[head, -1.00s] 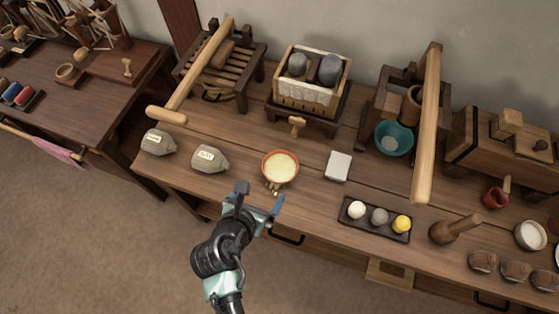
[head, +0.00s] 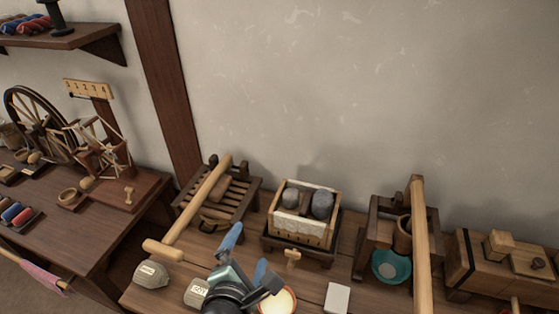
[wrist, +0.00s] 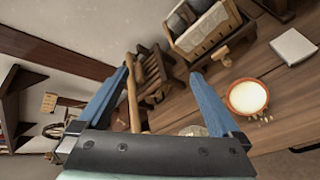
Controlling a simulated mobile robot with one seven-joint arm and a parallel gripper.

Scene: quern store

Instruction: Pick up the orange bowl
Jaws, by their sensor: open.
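The orange bowl (head: 290,301) holds a pale, cream-coloured content. In the head view it stands at the bottom edge of the picture, partly hidden behind my gripper. In the wrist view the bowl (wrist: 247,97) shows whole, on the wooden table to the right of the right finger, with a few small crumbs beside it. My gripper (head: 246,256) is open and empty, raised above the table in front of and to the left of the bowl. Its two blue fingers (wrist: 160,90) stand wide apart in the wrist view, and the bowl is not between them.
Two grey labelled sacks (head: 151,274) lie left of the bowl. A box with two grey stones (head: 305,238) stands behind it, and a white block (head: 337,298) to its right. A teal bowl (head: 391,266) sits under a wooden frame. A slatted rack with a long pole (head: 200,200) stands back left.

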